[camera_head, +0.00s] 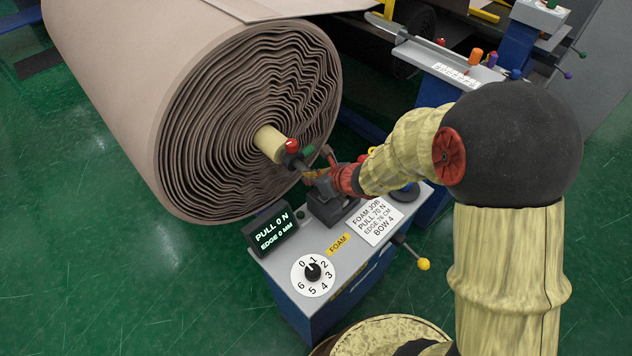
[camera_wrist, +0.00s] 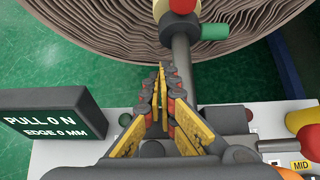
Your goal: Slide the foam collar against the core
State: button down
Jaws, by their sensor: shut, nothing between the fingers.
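A pale yellow cylinder (camera_head: 270,143) sticks out of the centre of the big brown wrapped roll (camera_head: 215,125). I cannot tell collar from core on it. A grey shaft (camera_wrist: 181,75) runs from the cylinder towards the grey-topped stand, with a red knob (camera_head: 291,146) and a green handle (camera_head: 307,150) at the cylinder's outer end. My gripper (camera_head: 308,173) is beside the shaft, above the stand. In the wrist view its fingertips (camera_wrist: 161,72) meet, empty, just left of the shaft and short of the cylinder. I cannot tell whether a finger touches the shaft.
The stand carries a display (camera_head: 270,232) reading "PULL 0 N, EDGE 0 MM", a numbered dial (camera_head: 313,271) and a job card (camera_head: 369,222). A yellow-knobbed lever (camera_head: 423,264) projects from its right side. A blue bench with tools stands at back right. Green floor lies open at left.

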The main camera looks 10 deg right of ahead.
aim_at(288, 165)
jog(key=w+a+f+b, duration=0.1)
jog(key=w+a+f, duration=0.1)
jog(key=w, duration=0.3)
jog(key=shift+a, duration=0.7)
jog(key=shift+w+r, duration=0.1)
jog(key=w+a, duration=0.1)
jog(key=w, duration=0.1)
jog(key=shift+w+a, duration=0.3)
jog(key=shift+a, duration=0.1)
jog(key=shift+d, duration=0.1)
